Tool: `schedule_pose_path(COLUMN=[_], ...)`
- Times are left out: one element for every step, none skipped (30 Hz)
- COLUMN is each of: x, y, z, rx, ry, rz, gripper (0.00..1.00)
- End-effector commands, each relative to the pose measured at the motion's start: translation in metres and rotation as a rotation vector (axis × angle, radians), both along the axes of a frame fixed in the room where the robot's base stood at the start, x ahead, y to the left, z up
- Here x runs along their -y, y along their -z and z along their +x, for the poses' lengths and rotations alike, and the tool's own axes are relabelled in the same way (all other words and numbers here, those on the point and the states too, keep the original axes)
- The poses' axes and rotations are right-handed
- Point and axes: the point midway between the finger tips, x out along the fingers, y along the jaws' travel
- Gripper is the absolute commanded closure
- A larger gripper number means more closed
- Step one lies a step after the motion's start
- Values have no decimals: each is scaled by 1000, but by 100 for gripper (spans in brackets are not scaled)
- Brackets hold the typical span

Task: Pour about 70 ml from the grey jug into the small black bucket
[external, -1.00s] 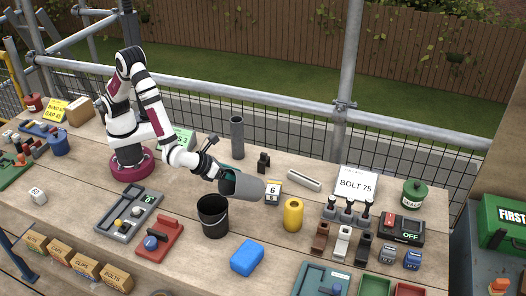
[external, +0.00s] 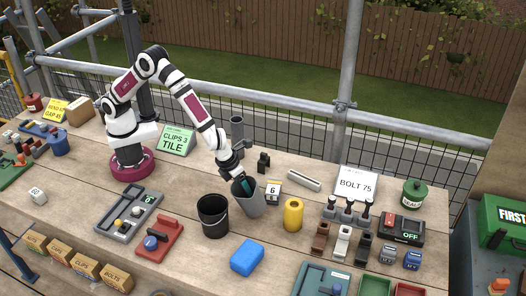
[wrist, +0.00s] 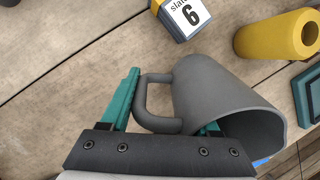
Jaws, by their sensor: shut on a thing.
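The grey jug (external: 254,205) is just right of the small black bucket (external: 213,217) in the external view. It is close to upright with a slight tilt; I cannot tell whether its base touches the table. My gripper (external: 245,186) is at the jug's upper part, shut on it. In the wrist view the grey jug (wrist: 215,88) has its handle between the teal fingers of my gripper (wrist: 165,118). The bucket stands upright on the table with its handle down; its contents are too dark to tell.
A yellow cylinder (external: 293,214) and a block marked 6 (external: 273,192) stand right of the jug. A blue block (external: 247,258) lies in front. A red-based device (external: 160,238) is left of the bucket. A grey tube (external: 237,133) stands behind my gripper.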

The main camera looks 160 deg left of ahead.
Motion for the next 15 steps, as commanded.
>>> schedule_pose_path(x=[-4,-5,-6,-7,-8,-9,-10,-11,-12,-12,-12,-13,-13,-13,-13], y=[2,3,5,6,8,9,10,11,12,12,13,14,14,14,14], z=[-1,-1,0,-1,-1,-1,-1,-1,-1,-1,-1,-1,-1,-2,-1], rx=[1,3,6,5,5,9,9,9,12,14,12,11,13,13,15], ry=[-6,-6,-5,-6,-5,-4,-4,-4,-2,0,-1,-1,-2,0,1], rz=[-33,-56,-88,-113,-136,-167,-190,-213,-240,-258,-277,-298,-311,-321,-330], gripper=[100,100,100,100,100,100,100,100,100,100,100,100,100,100,100])
